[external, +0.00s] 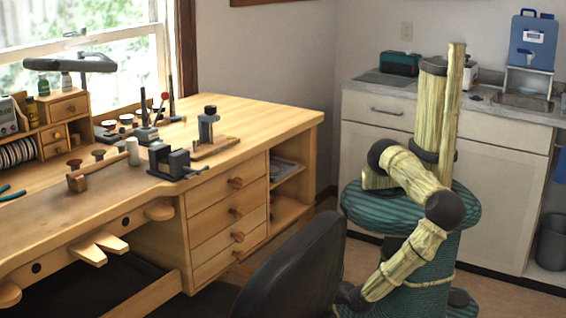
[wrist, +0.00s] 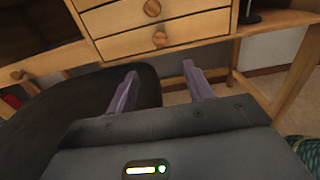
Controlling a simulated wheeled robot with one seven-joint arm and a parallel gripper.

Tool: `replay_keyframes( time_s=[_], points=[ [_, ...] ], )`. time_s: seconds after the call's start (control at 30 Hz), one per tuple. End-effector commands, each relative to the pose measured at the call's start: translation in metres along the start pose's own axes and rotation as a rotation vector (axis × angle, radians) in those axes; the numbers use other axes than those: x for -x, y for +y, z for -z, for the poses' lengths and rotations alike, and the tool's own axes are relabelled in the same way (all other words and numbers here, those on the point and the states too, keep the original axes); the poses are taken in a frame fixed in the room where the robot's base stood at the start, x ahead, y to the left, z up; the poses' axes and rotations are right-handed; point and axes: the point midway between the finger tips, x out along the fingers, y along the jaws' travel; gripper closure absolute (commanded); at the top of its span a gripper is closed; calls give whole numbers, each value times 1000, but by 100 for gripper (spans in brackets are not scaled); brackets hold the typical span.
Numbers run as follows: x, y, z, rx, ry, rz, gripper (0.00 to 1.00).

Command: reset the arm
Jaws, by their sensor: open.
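My gripper (wrist: 157,88) shows in the wrist view with its two purple fingers spread apart and nothing between them. Beyond it are the bench's wooden drawers (wrist: 157,25) and a strip of floor. In the external view my arm folds down from its column, with the forearm pointing low and to the left. The gripper end there is hidden behind the black chair back (external: 295,265).
A wooden workbench (external: 265,115) with a vise (external: 172,160) and several tools stands to the left. A counter (external: 390,92) with a sink (external: 522,101) runs behind me. Some floor shows at right.

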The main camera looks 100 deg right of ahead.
Motion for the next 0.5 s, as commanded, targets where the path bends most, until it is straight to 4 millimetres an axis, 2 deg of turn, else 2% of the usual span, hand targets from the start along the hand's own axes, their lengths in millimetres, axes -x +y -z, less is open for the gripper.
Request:
replay_keyframes(
  time_s=[0.13,0.5],
  points=[
    [9,0,0,0,1,-2,49],
    [9,0,0,0,0,-2,49]
  ],
)
